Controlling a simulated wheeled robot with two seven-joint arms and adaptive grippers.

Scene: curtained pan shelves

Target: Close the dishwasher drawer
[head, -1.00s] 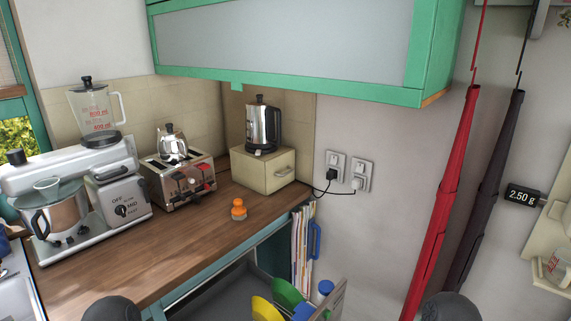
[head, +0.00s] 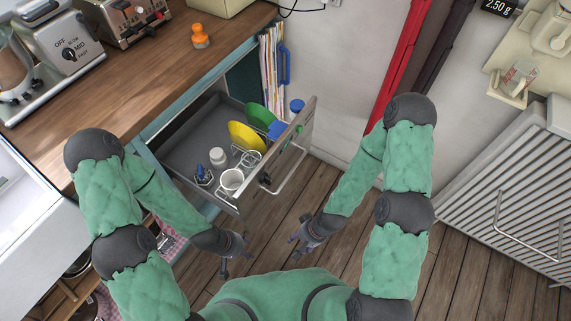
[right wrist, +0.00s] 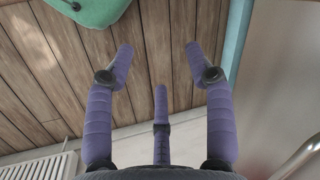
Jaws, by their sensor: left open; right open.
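The dishwasher drawer (head: 187,148) is pulled out from under the wooden counter in the head view. It holds a yellow plate (head: 247,136), a green plate (head: 261,116), a white mug (head: 231,181) and a few smaller items. Its front panel (head: 290,150) carries a metal bar handle (head: 292,166). My left gripper (head: 236,262) is open and empty, low in front of the drawer's near corner. My right gripper (head: 298,249) is open and empty, below and apart from the drawer front. In the right wrist view its fingers (right wrist: 160,60) are spread over the wood floor.
The wooden counter (head: 130,84) holds an orange object (head: 200,36), a toaster (head: 130,14) and a mixer. Folders (head: 271,62) stand beside the drawer at the wall. A slatted white unit (head: 500,190) is at the right. The floor (head: 285,225) before the drawer is clear.

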